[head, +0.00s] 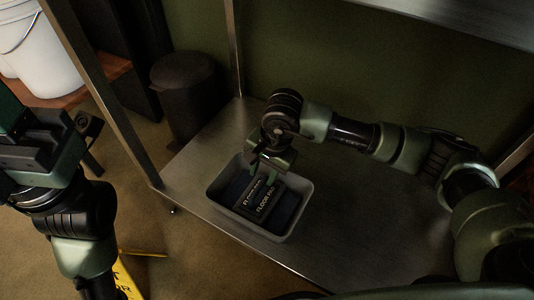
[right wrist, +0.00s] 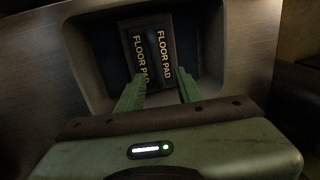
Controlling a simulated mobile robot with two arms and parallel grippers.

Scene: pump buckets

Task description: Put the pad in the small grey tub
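The pad (head: 265,198) is a dark block with "FLOOR PAD" printed twice in pale letters and a dark ridge between the prints. It lies inside the small grey tub (head: 224,208), on the tub's dark bottom. The right wrist view also shows the pad (right wrist: 150,50) within the tub (right wrist: 92,75). My right gripper (head: 262,176) is over the tub at one end of the pad. Its green fingers (right wrist: 160,76) stand apart, with the pad's near end seen between them and no clear grip on it. My left gripper (head: 40,145) is at the left edge, its fingertips not clear.
The tub stands on a metal shelf (head: 330,225) with bare room to its right. Shelf posts (head: 115,115) rise at left and back. A dark bin (head: 187,92) stands behind, a white bucket (head: 40,55) at upper left. A yellow floor sign (head: 128,280) is at lower left.

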